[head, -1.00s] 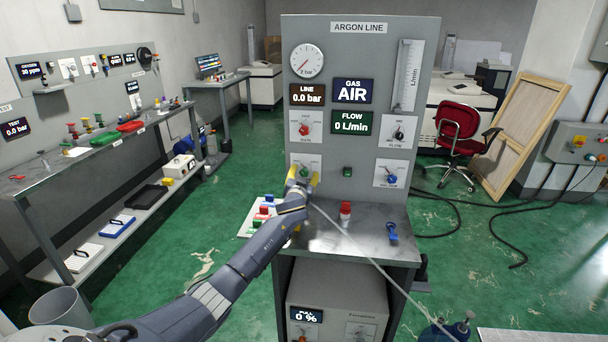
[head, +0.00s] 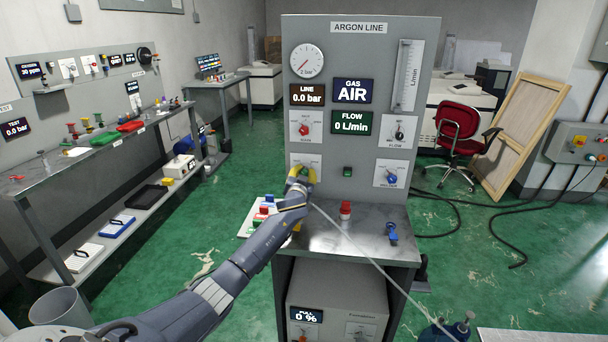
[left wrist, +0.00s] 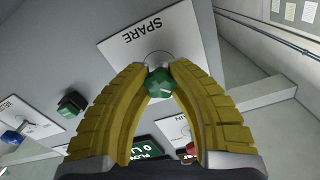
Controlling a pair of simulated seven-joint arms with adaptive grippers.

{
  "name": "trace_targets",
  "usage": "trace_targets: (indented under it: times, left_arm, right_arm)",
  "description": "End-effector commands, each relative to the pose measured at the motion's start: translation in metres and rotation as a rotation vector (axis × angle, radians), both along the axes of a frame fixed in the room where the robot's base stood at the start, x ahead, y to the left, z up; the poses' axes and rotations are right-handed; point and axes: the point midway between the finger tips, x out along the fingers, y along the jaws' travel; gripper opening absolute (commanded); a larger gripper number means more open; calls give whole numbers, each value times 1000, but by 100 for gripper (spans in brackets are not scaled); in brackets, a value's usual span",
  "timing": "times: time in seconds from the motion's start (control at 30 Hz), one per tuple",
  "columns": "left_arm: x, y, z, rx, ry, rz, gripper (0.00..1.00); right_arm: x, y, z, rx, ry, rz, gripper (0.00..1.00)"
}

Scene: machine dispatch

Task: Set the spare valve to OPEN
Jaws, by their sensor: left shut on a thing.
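The spare valve's green knob (left wrist: 160,82) sits on a white plate labelled SPARE (left wrist: 128,38), seen upside down in the left wrist view. My left gripper (left wrist: 160,72) has its two yellow fingers closed around the knob, one on each side. In the head view my left gripper (head: 301,174) is at the lower left of the ARGON LINE panel (head: 360,60) and covers most of the spare plate (head: 312,159). A small light mark shows on the knob, but I cannot read which setting it points to. My right gripper is in neither view.
A red knob (head: 304,130) is just above the spare plate. A green button (head: 347,171) and a blue knob (head: 392,178) are to its right. A red-topped item (head: 345,209) and a blue item (head: 392,231) are on the shelf below.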

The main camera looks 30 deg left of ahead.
Motion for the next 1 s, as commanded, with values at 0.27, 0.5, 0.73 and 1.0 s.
trace_targets:
  times: [0.27, 0.5, 0.73, 1.0]
  left_arm:
    - [0, 0, -1, 3, 2, 0, 0]
    - [0, 0, -1, 66, 31, 1, 0]
    - [0, 0, -2, 228, 100, 1, 0]
    - [0, 1, -2, 464, 203, 1, 0]
  right_arm:
    - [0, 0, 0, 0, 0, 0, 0]
    - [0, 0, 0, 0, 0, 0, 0]
    - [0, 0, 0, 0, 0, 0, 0]
    - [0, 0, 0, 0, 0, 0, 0]
